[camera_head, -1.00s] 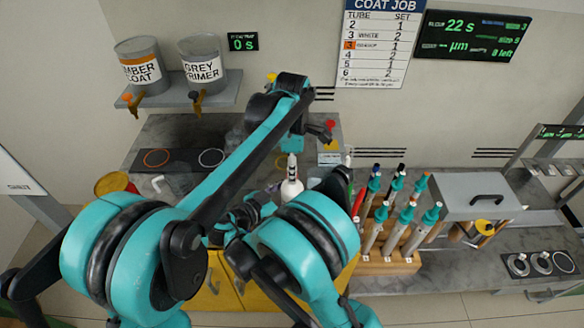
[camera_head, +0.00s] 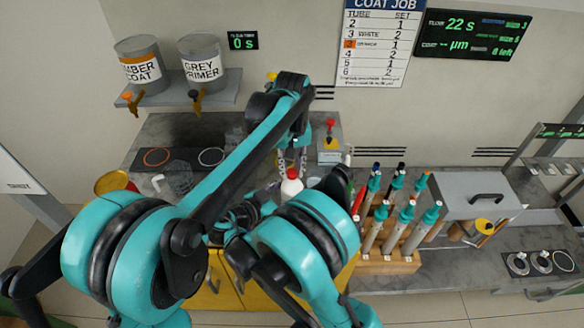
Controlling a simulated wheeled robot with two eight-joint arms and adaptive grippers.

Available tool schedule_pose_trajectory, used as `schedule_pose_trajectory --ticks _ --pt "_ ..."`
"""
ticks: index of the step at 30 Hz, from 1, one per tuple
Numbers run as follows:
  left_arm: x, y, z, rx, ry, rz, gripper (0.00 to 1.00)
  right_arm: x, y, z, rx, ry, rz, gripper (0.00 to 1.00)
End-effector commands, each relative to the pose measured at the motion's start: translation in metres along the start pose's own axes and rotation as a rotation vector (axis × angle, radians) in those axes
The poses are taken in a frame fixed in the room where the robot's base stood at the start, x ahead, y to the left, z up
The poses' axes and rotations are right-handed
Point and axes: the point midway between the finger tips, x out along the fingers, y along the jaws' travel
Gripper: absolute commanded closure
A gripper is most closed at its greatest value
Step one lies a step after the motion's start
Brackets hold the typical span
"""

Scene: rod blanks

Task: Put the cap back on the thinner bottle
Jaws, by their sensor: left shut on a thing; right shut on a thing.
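A white bottle (camera_head: 291,187) stands upright in the middle, its lower part hidden behind my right arm. A red cap (camera_head: 292,173) shows at its top; whether it is fully seated cannot be told. My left gripper (camera_head: 293,157) points down from above, with its fingers on either side of the red cap, shut on it. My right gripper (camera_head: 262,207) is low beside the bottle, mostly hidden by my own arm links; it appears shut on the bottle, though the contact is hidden.
A wooden rack (camera_head: 385,264) of teal-topped tubes stands to the right, near a grey lidded box (camera_head: 470,196). A small box with a red knob (camera_head: 330,145) is behind. Amber (camera_head: 141,70) and grey (camera_head: 204,66) paint tanks sit on a shelf at left.

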Motion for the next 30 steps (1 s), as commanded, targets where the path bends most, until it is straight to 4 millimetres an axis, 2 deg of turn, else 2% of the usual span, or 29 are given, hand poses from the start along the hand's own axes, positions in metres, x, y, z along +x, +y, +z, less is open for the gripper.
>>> schedule_pose_trajectory --ticks 12,18,21,25,26,27,28,30 --pt "0.0008 -0.0003 0.0000 1.022 -0.001 -0.002 1.00 0.0002 0.0000 0.0002 0.000 -0.001 0.000 1.00" --pt "0.0011 -0.0003 -0.0001 1.472 -0.001 -0.003 1.00 0.0002 0.0001 0.0002 0.000 -0.001 0.000 1.00" --pt "0.0011 -0.0002 -0.0001 1.589 -0.001 -0.003 1.00 0.0002 0.0001 0.0002 0.000 -0.001 0.000 1.00" --pt "0.0011 -0.0002 -0.0001 1.583 0.000 -0.003 1.00 0.0002 0.0001 0.0002 0.000 -0.001 0.000 1.00" --pt "0.0011 -0.0002 -0.0002 1.582 0.000 -0.003 0.67 0.0002 0.0002 0.0002 0.000 0.000 0.000 1.00" --pt "0.0011 -0.0002 -0.0002 1.582 0.000 -0.003 0.56 0.0002 0.0002 0.0002 0.000 0.000 0.000 1.00" --pt "0.0011 -0.0002 -0.0002 1.582 0.000 -0.003 0.50 0.0002 0.0001 0.0002 0.000 0.000 0.000 1.00" --pt "0.0011 -0.0002 -0.0002 1.581 0.000 -0.003 0.50 0.0002 0.0001 0.0002 0.000 0.000 0.000 1.00"
